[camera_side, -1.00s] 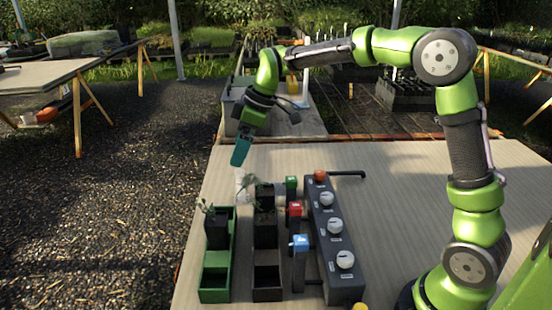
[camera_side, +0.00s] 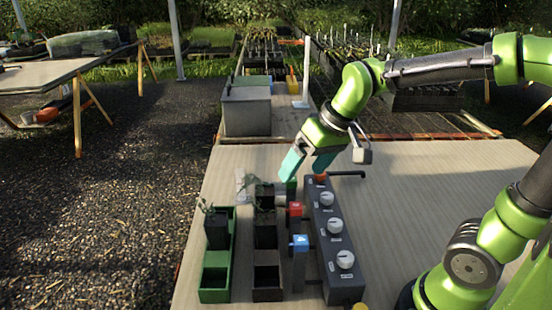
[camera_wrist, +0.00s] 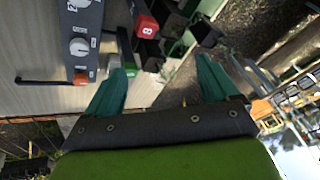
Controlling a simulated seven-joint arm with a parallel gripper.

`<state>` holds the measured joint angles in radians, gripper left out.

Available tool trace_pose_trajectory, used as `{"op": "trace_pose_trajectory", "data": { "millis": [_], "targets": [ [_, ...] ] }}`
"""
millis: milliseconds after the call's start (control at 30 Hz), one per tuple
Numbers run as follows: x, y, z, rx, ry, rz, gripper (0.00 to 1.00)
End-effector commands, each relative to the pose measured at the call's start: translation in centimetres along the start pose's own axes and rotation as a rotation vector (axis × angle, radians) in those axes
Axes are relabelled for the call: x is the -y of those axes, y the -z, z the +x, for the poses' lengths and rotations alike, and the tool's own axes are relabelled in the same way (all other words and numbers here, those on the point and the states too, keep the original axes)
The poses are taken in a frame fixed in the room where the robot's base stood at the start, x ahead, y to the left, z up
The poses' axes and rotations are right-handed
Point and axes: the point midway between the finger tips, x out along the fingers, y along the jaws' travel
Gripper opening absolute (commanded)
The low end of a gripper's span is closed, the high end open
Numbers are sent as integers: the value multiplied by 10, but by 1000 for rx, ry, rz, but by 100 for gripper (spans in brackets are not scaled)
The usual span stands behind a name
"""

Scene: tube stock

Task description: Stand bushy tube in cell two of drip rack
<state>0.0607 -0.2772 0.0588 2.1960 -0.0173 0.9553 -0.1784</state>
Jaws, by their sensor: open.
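My gripper (camera_side: 307,166) is open and empty, its teal fingers pointing down above the far end of the grey knob box. In the wrist view its fingers (camera_wrist: 160,88) are spread apart. A dark square tube with a sprig of leaves (camera_side: 217,230) stands in the far part of a green rack (camera_side: 201,278); the rack's near cell is empty. A dark rack (camera_side: 253,285) beside it has an empty near cell. Another dark tube with leaves (camera_side: 265,198) is at that rack's far end. I cannot tell for sure which plant is the bushy one.
The grey box (camera_side: 330,262) has three white knobs and an orange button (camera_side: 320,176). A clear object (camera_side: 242,186) sits behind the racks. The table's right side is clear.

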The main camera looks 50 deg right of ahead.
Motion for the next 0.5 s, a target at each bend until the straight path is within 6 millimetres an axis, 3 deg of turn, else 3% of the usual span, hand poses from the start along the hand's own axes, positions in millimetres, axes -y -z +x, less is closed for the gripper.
{"op": "trace_pose_trajectory", "data": {
  "millis": [500],
  "targets": [
    [-14,-68,-32,-138,46,159,87]
  ]
}}
